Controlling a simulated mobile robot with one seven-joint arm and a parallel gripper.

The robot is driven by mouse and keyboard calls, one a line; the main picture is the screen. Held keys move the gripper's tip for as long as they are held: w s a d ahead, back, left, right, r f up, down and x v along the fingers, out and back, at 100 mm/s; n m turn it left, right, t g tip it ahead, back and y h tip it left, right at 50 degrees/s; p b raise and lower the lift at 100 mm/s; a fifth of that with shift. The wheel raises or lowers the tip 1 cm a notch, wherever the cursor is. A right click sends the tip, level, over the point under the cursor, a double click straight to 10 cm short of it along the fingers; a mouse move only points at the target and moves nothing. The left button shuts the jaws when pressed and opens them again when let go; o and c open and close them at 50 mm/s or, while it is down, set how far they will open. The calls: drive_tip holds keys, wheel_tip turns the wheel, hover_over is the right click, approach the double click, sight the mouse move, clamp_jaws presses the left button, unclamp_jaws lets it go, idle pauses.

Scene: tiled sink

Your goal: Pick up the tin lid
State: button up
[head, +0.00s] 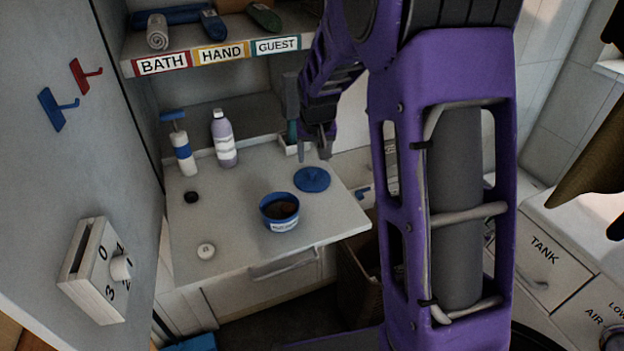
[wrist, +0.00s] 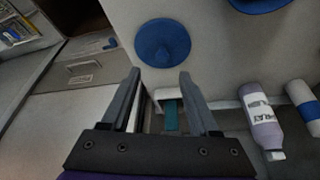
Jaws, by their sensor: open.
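The tin lid (head: 312,179) is a round blue disc with a small raised middle. It lies on the white counter to the right of the open blue tin (head: 280,211), which has brown contents and a white label. In the wrist view the lid (wrist: 163,43) lies beyond my fingertips, roughly centred between them. My gripper (head: 314,150) is open and empty above the back of the counter, behind the lid, with its fingers pointing down. The fingers also show in the wrist view (wrist: 158,75), apart from the lid. Part of the tin (wrist: 262,3) shows at the top edge there.
A lilac bottle (head: 223,139) and a blue-and-white pump bottle (head: 182,147) stand at the back left of the counter (head: 230,259). A black knob (head: 191,197) and a white one (head: 206,251) are on its left side. A labelled towel shelf (head: 219,52) hangs above.

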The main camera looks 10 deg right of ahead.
sight(312, 171)
drive_tip(key=x, duration=0.6)
drive_tip(key=shift+s+a+f, duration=0.15)
drive_tip(key=shift+a+f, duration=0.05)
drive_tip(key=shift+f, duration=0.1)
clamp_jaws()
